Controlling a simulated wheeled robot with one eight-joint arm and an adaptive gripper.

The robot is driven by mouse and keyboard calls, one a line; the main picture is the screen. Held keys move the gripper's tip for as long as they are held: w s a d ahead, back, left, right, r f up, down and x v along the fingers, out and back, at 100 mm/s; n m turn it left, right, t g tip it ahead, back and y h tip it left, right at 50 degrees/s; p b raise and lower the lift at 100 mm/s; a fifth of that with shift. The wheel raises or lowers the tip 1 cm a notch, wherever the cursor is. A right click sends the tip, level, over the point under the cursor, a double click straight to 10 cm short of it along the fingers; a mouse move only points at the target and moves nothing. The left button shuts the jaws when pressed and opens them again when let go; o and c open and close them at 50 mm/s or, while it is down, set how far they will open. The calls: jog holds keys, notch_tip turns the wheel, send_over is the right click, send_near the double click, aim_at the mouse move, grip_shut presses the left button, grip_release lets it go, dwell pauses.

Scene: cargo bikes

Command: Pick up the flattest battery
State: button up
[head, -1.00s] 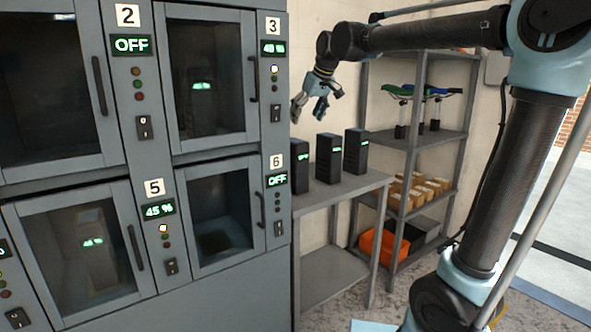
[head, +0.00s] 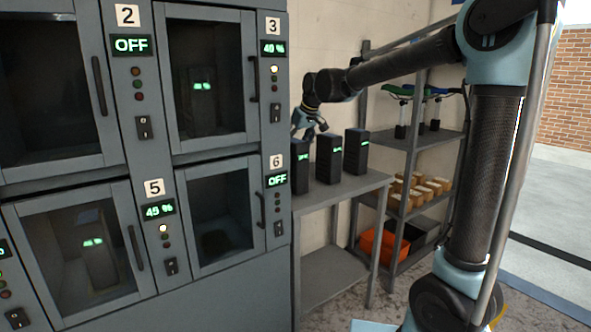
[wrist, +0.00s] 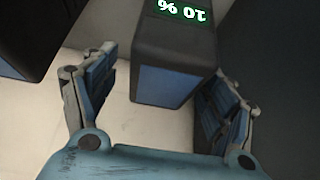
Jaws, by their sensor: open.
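Three dark upright batteries stand in a row on a grey table: the left battery (head: 301,175), the middle battery (head: 328,162) and the right battery (head: 356,154). Their green displays are too small to read in the head view. My gripper (head: 309,134) is just above the left battery, pointing down. In the wrist view my gripper (wrist: 160,100) is open, its fingers either side of a dark battery (wrist: 176,45) with a blue lower face. Its upside-down display reads 10 %. Another dark battery (wrist: 35,30) shows at the upper left.
A grey charging cabinet (head: 150,185) stands left of the table (head: 345,188), close to the left battery. Batteries show behind doors 3 (head: 202,95) and 5 (head: 97,255); displays 2 and 6 read OFF. A shelf (head: 425,140) with boxes stands behind, right.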

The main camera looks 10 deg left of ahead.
jog(key=shift+x, duration=2.1)
grip_shut()
